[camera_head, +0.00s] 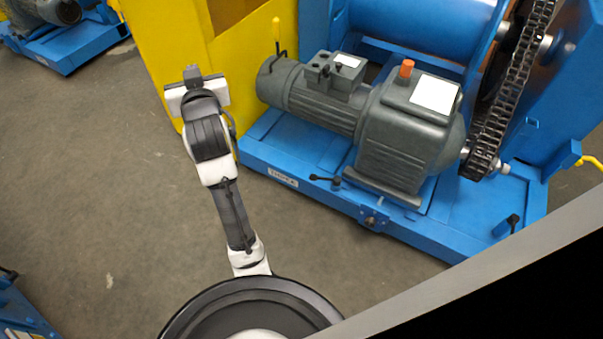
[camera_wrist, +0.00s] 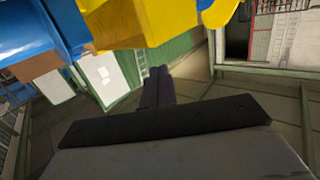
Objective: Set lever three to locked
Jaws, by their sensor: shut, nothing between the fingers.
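Several levers show in the head view, and I cannot read which one is lever three. A black lever (camera_head: 325,179) lies at the front edge of the blue base, below the motor. Another black lever (camera_head: 511,224) sits near the base's right front corner. A yellow handle (camera_head: 276,36) stands upright behind the left end of the grey motor. My gripper (camera_head: 191,73) is raised left of the motor, in front of the yellow housing, apart from all levers. In the wrist view its fingers (camera_wrist: 157,86) are together and empty. No lever is clear there.
The grey motor and gearbox (camera_head: 405,135) stand on the blue base (camera_head: 270,160). A chain (camera_head: 515,85) runs at the right. A yellow housing (camera_head: 160,50) is behind my arm. Another yellow handle (camera_head: 590,161) is at the far right. The floor (camera_head: 90,170) at left is clear.

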